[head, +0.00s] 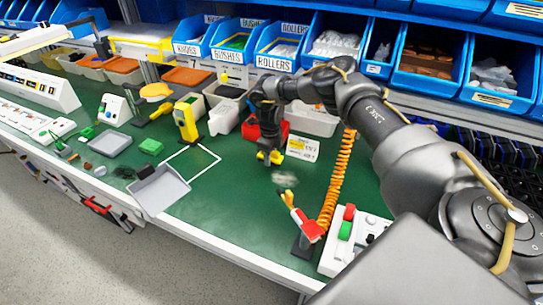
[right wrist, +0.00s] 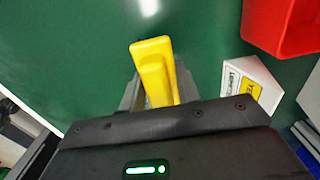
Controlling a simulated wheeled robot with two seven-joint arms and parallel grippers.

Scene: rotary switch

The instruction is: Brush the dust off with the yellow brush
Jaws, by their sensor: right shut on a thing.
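My right gripper (head: 268,158) hangs over the middle of the green bench. In the right wrist view it is shut on the yellow brush (right wrist: 152,65), whose yellow body sticks out from between the fingers. The bristles are hidden in that view. In the head view only a bit of yellow shows at the fingertips. A pale grey smudge (head: 285,179), which looks like dust, lies on the green top just in front of the gripper and to its right. A dark smudge (head: 125,172) lies farther left. My left gripper is not in view.
A grey dustpan (head: 160,191) lies at the bench's front edge. A red bin (head: 280,131) and a small label card (head: 302,148) stand close to the gripper. A red-and-yellow tool (head: 303,222), an orange coiled hose (head: 337,185) and a button box (head: 355,238) stand at right.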

